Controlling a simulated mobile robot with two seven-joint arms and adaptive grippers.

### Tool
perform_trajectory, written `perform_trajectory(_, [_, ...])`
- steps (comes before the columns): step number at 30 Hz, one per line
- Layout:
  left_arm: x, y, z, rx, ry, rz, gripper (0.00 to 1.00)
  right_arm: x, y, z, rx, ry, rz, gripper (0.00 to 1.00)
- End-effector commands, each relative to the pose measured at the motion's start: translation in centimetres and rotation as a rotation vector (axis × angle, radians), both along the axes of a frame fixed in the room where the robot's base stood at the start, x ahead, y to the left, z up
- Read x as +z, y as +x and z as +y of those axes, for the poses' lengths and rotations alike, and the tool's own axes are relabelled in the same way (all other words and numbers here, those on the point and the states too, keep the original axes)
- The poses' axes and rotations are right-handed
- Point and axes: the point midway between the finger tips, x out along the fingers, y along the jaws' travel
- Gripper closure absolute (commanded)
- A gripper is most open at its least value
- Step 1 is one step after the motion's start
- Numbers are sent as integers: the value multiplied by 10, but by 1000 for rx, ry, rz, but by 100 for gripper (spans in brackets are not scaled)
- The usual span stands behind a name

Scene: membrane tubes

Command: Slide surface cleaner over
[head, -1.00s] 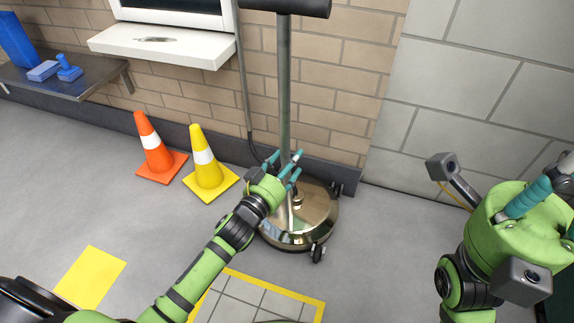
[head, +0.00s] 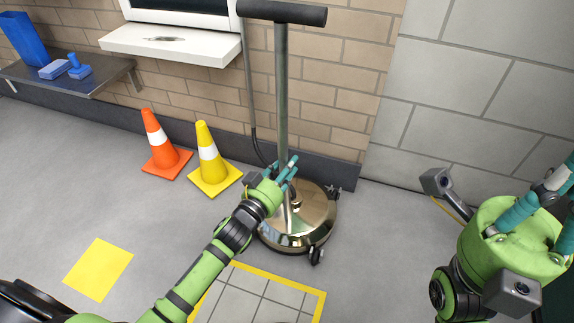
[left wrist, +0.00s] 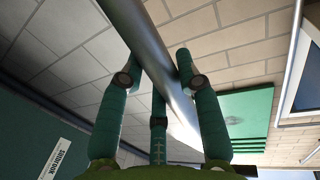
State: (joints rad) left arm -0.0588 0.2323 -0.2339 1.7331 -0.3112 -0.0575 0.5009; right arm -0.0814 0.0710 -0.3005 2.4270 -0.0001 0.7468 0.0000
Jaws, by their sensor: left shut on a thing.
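The surface cleaner (head: 313,215) stands upright by the brick wall. It has a round shiny metal base on casters, a grey pole and a black crossbar handle at the top. My left gripper (head: 286,171) is shut on the pole, low down just above the base. In the left wrist view the pole (left wrist: 163,60) runs between the teal fingers. A yellow-bordered tiled square (head: 300,287) lies on the floor in front of the base, partly behind my left arm. My right gripper (head: 552,195) is at the right edge, away from the cleaner; its fingertips are cut off.
An orange cone (head: 160,145) and a yellow cone (head: 210,158) stand left of the cleaner. A metal shelf (head: 100,82) holds blue items. A yellow floor patch (head: 98,269) lies at lower left. Grey floor is open between the patch and cones. A hose hangs behind the pole.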

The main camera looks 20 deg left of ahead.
Motion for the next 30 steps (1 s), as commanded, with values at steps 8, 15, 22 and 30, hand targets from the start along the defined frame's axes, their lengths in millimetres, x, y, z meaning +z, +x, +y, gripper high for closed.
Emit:
perform_trajectory(8, [1,1,0,0,1,-2,100,-3,2,1,-1,-4,11,100])
perform_trajectory(15, [1,0,0,0,1,-1,39,-2,2,1,0,-4,7,100])
perform_trajectory(22, [0,-2,1,0,0,0,39,0,0,0,-2,-7,-2,100])
perform_trajectory(30, [-1,-44,11,0,-1,2,39,-1,0,0,-1,-5,2,100])
